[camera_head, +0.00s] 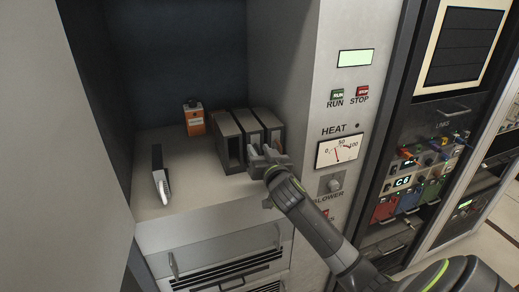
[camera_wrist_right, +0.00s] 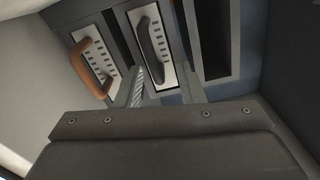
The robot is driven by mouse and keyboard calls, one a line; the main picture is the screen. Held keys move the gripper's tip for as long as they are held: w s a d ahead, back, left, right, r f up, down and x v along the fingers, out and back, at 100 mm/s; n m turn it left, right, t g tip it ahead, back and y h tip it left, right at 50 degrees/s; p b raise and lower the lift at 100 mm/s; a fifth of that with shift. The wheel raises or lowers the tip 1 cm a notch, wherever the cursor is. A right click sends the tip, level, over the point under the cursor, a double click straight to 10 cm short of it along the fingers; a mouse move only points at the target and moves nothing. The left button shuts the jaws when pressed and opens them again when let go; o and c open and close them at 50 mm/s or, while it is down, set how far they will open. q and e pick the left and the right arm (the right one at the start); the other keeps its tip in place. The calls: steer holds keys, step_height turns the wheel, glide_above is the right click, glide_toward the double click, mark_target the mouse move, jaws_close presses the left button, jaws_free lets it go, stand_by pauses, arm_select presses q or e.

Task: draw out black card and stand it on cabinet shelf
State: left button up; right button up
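The black card's dark handle (camera_wrist_right: 150,42) stands on a pale slotted front plate in the middle slot of the card rack (camera_head: 238,128). My right gripper (camera_head: 264,160) is at the front of the rack. In the right wrist view its fingers (camera_wrist_right: 163,91) are apart, one on either side below the handle's near end, with nothing clearly held. Whether they touch the handle cannot be told. The cabinet shelf (camera_head: 188,162) is the pale surface under the rack. My left gripper is not in view.
A card with an orange-brown handle (camera_wrist_right: 88,68) sits in the neighbouring slot; the slot on the other side (camera_wrist_right: 210,45) is empty. A dark card with a white handle (camera_head: 159,176) stands at the shelf's left. An orange box (camera_head: 194,121) stands behind. Shelf between is clear.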

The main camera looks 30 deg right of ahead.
steer(key=shift+w, duration=0.15)
jaws_close()
steer(key=shift+s, duration=0.2)
steer(key=shift+p+v, duration=0.9)
steer(key=shift+v, duration=1.9)
steer(key=shift+s+f, duration=0.1)
steer(key=shift+s, duration=0.1)
